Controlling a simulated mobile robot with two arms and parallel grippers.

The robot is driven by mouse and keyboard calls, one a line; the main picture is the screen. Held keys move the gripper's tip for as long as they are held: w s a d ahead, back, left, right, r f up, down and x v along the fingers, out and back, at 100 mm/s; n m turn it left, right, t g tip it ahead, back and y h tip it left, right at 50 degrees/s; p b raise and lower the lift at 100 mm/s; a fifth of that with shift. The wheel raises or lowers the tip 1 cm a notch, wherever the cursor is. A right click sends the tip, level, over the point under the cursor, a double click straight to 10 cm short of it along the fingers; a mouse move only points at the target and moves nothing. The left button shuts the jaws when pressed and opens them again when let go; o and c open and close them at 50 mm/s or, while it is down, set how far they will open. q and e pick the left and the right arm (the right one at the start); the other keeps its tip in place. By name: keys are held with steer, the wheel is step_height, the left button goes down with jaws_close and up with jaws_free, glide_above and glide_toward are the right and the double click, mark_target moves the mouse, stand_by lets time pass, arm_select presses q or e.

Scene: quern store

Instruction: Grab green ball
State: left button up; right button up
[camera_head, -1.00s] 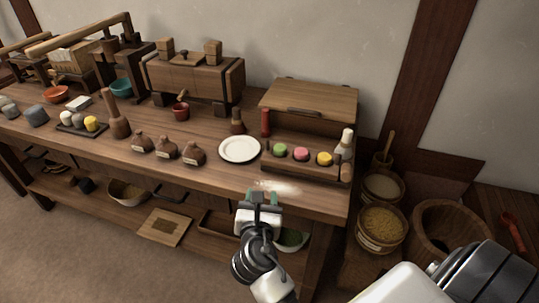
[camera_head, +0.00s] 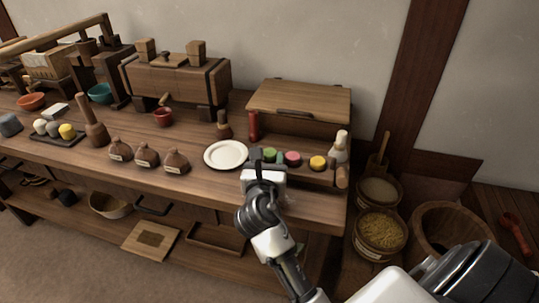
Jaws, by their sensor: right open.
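The green ball (camera_head: 269,155) sits at the left end of a row with a pink ball (camera_head: 292,158) and a yellow ball (camera_head: 318,163) in a wooden holder (camera_head: 318,179) on the bench. My right gripper (camera_head: 269,160) is open at the front left of the holder. Its fingers appear on either side of the green ball in the picture and partly cover it. I cannot tell whether they touch it. My left gripper is not in view.
A white plate (camera_head: 226,155) lies just left of my gripper. A red cylinder (camera_head: 253,125) and a wooden box (camera_head: 300,100) stand behind, and a white-topped bottle (camera_head: 340,146) stands at right. Brown pouches (camera_head: 147,154) are farther left. The bench's front edge is clear.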

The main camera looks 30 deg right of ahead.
mark_target(270, 153)
steer(key=shift+x, duration=1.05)
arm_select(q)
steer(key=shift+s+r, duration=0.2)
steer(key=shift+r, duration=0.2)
arm_select(e)
steer(key=c, duration=0.7)
steer(key=shift+o, duration=0.2)
